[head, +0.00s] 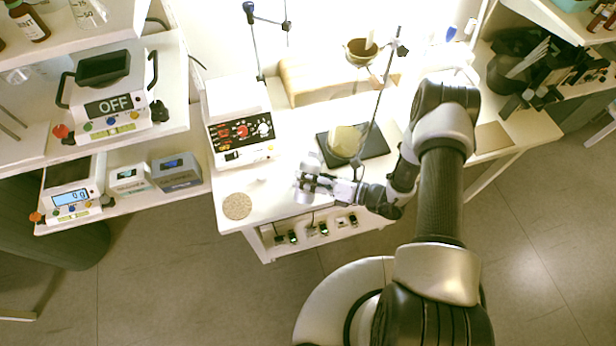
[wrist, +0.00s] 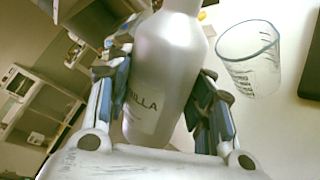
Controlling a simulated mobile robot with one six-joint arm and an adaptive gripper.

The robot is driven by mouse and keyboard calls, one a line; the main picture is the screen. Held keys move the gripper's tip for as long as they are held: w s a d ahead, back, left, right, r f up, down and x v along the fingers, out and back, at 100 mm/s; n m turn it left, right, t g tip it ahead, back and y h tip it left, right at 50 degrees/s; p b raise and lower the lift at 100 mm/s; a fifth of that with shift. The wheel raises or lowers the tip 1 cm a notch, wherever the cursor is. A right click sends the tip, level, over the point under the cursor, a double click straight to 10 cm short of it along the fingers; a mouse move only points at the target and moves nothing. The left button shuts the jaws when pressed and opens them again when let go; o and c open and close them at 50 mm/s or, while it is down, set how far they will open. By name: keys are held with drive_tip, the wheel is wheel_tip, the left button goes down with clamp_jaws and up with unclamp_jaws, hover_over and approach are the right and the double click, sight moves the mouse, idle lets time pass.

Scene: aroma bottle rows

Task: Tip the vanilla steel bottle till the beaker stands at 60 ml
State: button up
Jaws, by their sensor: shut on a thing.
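My gripper (wrist: 160,82) is shut on the vanilla steel bottle (wrist: 172,50), with one finger on each side of its body. The bottle is pale silver with a white label, on which "ILLA" can be read. The clear glass beaker (wrist: 250,62) stands to the right of the bottle in the wrist view, apart from it. It has dark graduation marks, and I see no clear liquid level in it. In the head view my gripper (head: 318,184) is over the front part of the white bench; the bottle and beaker are hard to make out there.
A black stand base (head: 374,146) with a rod and a yellowish vessel (head: 345,140) is just behind my gripper. A control box (head: 240,134) stands to the left. A round cork-coloured mat (head: 237,206) lies at the bench's front left. A scale (head: 72,198) reads 0 g on the left shelf.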

drive_tip(key=shift+s+a+f+m+b, duration=0.1)
drive_tip(key=shift+s+f+m+b, duration=0.25)
drive_tip(key=shift+m, duration=0.35)
drive_tip(key=shift+r+m+g, duration=0.3)
drive_tip(key=shift+m+g, duration=0.2)
drive_tip(key=shift+m, duration=0.2)
drive_tip(key=shift+w+r+m+p, duration=0.1)
drive_tip(key=shift+r+m+p, duration=0.25)
drive_tip(key=shift+m, duration=0.05)
drive_tip(key=shift+f, duration=0.1)
drive_tip(key=shift+f, duration=0.15)
drive_tip(key=shift+w+r+m+g, duration=0.1)
drive_tip(key=shift+r+m+g, duration=0.35)
drive_tip(key=shift+r, duration=0.25)
idle(3.4)
